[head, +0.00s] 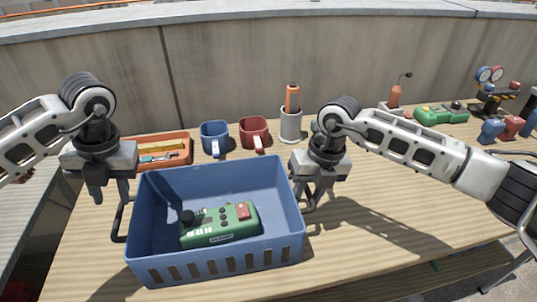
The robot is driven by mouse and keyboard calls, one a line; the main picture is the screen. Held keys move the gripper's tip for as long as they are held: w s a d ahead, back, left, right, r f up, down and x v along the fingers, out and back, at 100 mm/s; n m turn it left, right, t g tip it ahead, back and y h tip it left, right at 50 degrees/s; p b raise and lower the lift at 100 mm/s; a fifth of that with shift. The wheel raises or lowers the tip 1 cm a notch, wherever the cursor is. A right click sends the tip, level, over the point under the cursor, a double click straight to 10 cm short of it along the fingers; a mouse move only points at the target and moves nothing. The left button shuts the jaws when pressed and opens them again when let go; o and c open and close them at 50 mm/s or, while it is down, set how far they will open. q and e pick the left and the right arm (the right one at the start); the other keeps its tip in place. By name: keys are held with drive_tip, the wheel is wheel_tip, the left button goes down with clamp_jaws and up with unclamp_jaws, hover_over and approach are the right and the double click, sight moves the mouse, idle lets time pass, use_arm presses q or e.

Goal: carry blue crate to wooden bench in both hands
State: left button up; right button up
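The blue crate (215,268) is on the wooden bench (390,220), near its front left part, and looks upright. A green control box (222,226) with a red button and a black knob lies inside it. A black loop handle stands out on each short side. My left gripper (108,192) points down at the left handle (118,222), its fingers apart. My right gripper (312,190) points down at the right handle (310,207), its fingers apart. The fingers partly hide the handles, and contact is not clear.
Gauges (490,75) and a green device (440,114) are at the far right. Right of the crate the bench is clear.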

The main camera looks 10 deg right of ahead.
drive_tip(key=shift+r, duration=0.15)
use_arm(q)
drive_tip(key=shift+d+r, duration=0.25)
drive_tip(key=shift+r, duration=1)
use_arm(e)
wheel_tip(320, 180, up, 12)
drive_tip(key=d, duration=0.2)
drive_tip(key=shift+d+f, duration=0.15)
drive_tip(key=shift+f, duration=0.1)
